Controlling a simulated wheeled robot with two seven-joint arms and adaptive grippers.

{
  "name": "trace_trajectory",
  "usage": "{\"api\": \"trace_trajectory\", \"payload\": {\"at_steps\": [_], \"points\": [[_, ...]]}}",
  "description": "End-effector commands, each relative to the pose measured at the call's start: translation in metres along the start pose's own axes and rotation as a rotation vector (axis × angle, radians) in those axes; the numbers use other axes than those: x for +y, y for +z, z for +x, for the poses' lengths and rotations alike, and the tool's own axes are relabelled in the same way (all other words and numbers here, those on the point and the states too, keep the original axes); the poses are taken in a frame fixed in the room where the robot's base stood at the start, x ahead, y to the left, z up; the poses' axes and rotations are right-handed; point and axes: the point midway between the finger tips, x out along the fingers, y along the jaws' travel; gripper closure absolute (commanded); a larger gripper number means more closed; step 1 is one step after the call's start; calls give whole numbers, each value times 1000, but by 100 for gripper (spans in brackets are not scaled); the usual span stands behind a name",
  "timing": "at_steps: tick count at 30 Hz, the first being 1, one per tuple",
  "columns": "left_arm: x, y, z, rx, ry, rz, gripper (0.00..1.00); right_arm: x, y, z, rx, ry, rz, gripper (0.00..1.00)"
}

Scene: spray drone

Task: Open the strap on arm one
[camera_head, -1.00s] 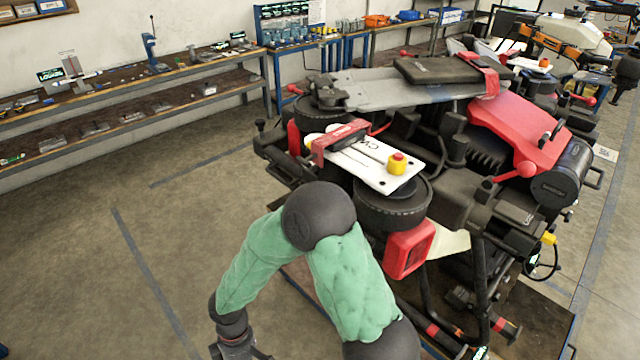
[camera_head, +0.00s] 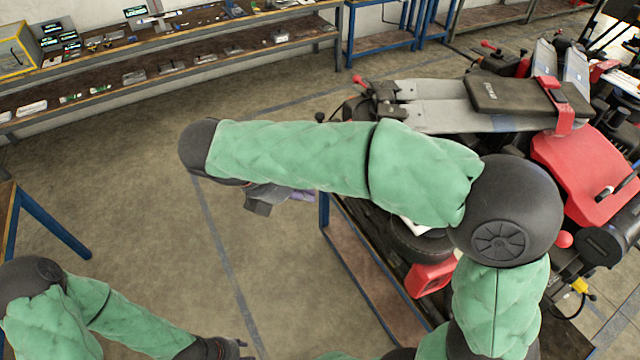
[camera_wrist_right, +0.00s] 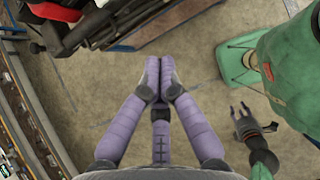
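The drone (camera_head: 440,112) sits on a stand at the right of the head view, with grey folded arms and a red cover. A red strap (camera_head: 563,112) wraps the black pad and grey arms. My right forearm hides the nearer arm with its white plate and red clamp; I cannot tell which arm is arm one. My right gripper (camera_head: 290,194) is left of the drone, apart from it. In the wrist view its purple fingers (camera_wrist_right: 159,68) meet at the tips, with nothing seen between them. My left gripper (camera_head: 232,348) is low at the left; the wrist view shows its fingers (camera_wrist_right: 250,115) spread, empty.
Shelves (camera_head: 180,62) with small parts line the back wall. A blue-legged bench (camera_head: 45,220) stands at the left. The stand's blue frame edge (camera_head: 352,272) lies below the drone. The floor (camera_head: 150,245) between bench and stand is clear.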

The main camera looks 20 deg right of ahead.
Motion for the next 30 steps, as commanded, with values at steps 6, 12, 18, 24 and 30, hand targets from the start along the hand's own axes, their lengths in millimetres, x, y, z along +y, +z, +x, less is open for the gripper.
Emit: {"api": "trace_trajectory", "payload": {"at_steps": [6, 12, 18, 24, 30], "points": [[-1, 0, 2, 0, 0, 0, 60, -1, 0, 40, 0, -5, 2, 100], [-1, 0, 2, 0, 0, 0, 60, -1, 0, 77, 1, -6, 2, 100], [2, 0, -4, 0, 0, 0, 60, 0, 18, 82, 3, 1, 5, 100], [3, 0, -8, 0, 0, 0, 60, 0, 34, 77, 3, -1, 2, 100], [3, 0, -8, 0, 0, 0, 60, 0, 37, 76, 2, -2, 2, 100]]}}
